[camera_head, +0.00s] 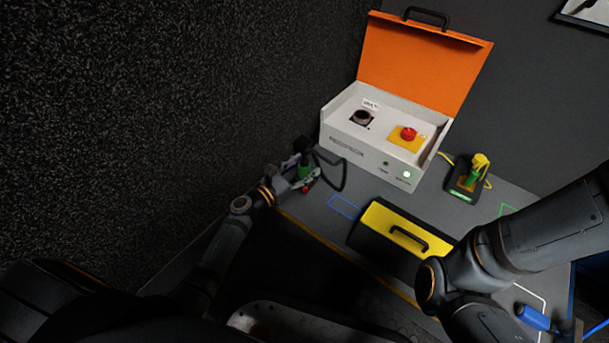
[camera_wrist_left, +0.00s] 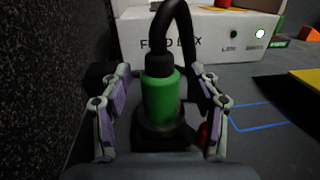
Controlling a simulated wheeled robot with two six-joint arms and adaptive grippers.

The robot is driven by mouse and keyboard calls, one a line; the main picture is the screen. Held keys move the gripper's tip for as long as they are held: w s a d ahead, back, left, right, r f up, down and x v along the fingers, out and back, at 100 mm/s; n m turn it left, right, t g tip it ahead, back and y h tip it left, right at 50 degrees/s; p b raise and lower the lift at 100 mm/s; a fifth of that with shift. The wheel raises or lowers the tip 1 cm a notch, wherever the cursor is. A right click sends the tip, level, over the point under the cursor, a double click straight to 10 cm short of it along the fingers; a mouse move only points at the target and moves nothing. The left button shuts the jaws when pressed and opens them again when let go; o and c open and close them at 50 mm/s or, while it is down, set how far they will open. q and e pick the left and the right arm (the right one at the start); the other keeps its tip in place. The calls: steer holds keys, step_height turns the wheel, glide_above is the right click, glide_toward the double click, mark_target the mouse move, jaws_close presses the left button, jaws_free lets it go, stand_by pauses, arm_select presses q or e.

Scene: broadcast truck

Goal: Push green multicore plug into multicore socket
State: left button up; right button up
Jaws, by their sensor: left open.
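The green multicore plug (camera_head: 306,169) stands at the table's left edge, left of the white box. In the left wrist view the plug (camera_wrist_left: 160,98) is upright, with a black cable rising from its top and a dark ring or base below it. My left gripper (camera_head: 299,174) is open around it. In the wrist view its fingers (camera_wrist_left: 158,112) are on either side, with gaps to the green body. The multicore socket (camera_head: 362,117) is a dark round opening in the box's top panel, beside a white label. It is empty. My right gripper is out of view.
The white box (camera_head: 358,152) has a raised orange lid (camera_head: 420,62) and a red button (camera_head: 408,133). A yellow-topped black case (camera_head: 381,218) lies in front. A yellow-handled tool (camera_head: 479,165) stands right. A blue object (camera_head: 533,317) is at lower right. The black cable loops beside the box.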

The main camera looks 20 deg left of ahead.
arm_select(q)
jaws_close()
stand_by(0.4)
steer(key=shift+r, duration=0.15)
